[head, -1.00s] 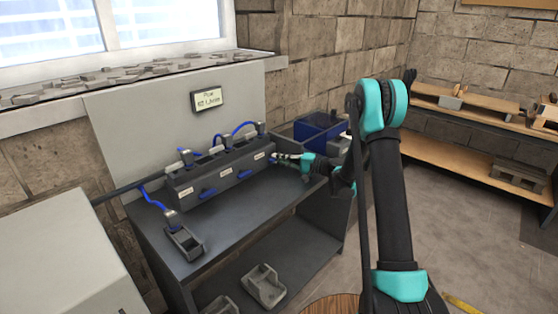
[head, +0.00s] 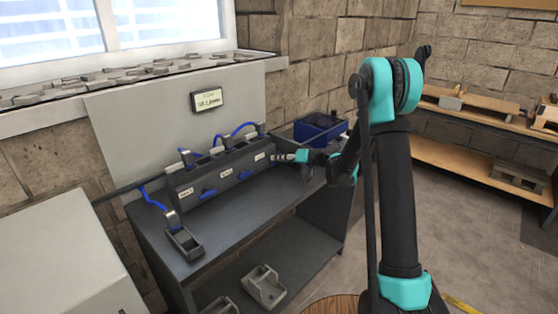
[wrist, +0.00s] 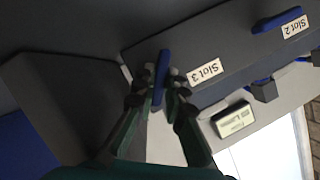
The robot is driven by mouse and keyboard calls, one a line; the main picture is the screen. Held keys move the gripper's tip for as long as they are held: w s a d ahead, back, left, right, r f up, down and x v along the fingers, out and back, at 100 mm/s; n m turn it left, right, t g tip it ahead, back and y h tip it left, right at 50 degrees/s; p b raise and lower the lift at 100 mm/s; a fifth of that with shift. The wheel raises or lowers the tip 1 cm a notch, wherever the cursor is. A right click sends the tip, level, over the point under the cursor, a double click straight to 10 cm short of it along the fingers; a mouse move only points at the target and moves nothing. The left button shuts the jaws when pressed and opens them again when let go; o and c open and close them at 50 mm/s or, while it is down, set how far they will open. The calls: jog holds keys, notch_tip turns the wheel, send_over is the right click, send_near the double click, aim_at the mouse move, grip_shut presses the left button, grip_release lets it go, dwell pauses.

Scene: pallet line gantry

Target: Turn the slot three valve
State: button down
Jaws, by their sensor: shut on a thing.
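The slot three valve is a blue handle (wrist: 162,72) beside the "Slot 3" label (wrist: 206,71) in the wrist view. My gripper (wrist: 163,80) has its two fingers closed around it, one on each side. The handle stands upright in that picture, at a clear angle to the blue slot two handle (wrist: 277,20). In the head view my gripper (head: 277,157) is at the right end of the dark valve block (head: 220,178), next to the slot three label (head: 259,156), and hides the handle.
Two other blue handles, at slot two (head: 245,174) and at the left slot (head: 208,193), lie along the block. A display (head: 207,100) hangs above. A blue bin (head: 320,128) stands behind my forearm.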

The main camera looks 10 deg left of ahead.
jog(key=n+t+h, duration=0.1)
jog(key=n, duration=0.2)
jog(key=shift+s+a+h, duration=0.1)
jog(key=shift+s+h, duration=0.05)
jog(key=shift+h, duration=0.15)
jog(key=shift+n+t+h, duration=0.5)
jog(key=shift+n+t, duration=0.2)
jog(key=shift+n, duration=0.3)
jog(key=c, duration=1.6)
grip_release()
jog(key=shift+s+r, duration=0.1)
jog(key=v, duration=1.2)
